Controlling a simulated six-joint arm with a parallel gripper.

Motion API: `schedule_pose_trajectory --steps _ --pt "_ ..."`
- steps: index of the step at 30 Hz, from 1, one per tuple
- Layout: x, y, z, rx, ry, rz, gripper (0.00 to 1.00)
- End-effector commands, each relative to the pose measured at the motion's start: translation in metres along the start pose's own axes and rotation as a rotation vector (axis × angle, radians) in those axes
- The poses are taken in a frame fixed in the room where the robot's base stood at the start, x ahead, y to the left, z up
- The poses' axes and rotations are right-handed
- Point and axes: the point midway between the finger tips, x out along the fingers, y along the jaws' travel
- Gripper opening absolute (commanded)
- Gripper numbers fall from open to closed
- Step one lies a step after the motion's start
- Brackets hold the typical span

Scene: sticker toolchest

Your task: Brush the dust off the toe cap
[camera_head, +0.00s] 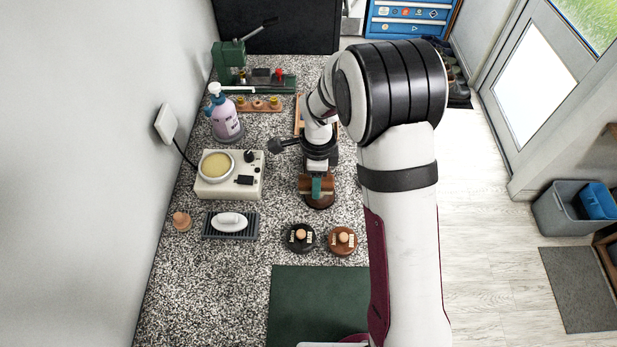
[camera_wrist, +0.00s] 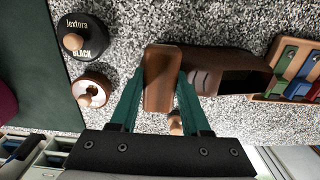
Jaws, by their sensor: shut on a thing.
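My gripper (camera_wrist: 160,88) has green fingers, shut on a brown wooden-backed brush (camera_wrist: 160,78). In the head view the brush (camera_head: 305,186) shows across my gripper (camera_head: 317,186), low over the counter. A dark brown leather shoe (camera_wrist: 240,72) lies on its right in the wrist view, its opening facing away from the brush. The toe cap (camera_wrist: 200,82) is right beside the brush and partly hidden by it and a finger. I cannot tell whether the bristles touch it.
A black polish tin (camera_wrist: 82,36) and a brown one (camera_wrist: 92,90), both with wooden knobs, stand nearby. A rack of coloured pieces (camera_wrist: 295,72) lies beyond the shoe. A green mat (camera_head: 315,300), soap dish (camera_head: 230,226), white appliance (camera_head: 230,175) and spray bottle (camera_head: 224,115) are also on the counter.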

Motion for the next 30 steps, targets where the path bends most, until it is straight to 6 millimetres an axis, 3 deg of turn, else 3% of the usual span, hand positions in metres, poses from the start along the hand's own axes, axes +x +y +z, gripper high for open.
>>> schedule_pose_trajectory --steps 13,30 --pt "0.004 -0.005 -0.041 0.001 0.0 0.0 0.0" --pt "0.001 0.001 0.011 -0.002 0.0 0.0 0.0"
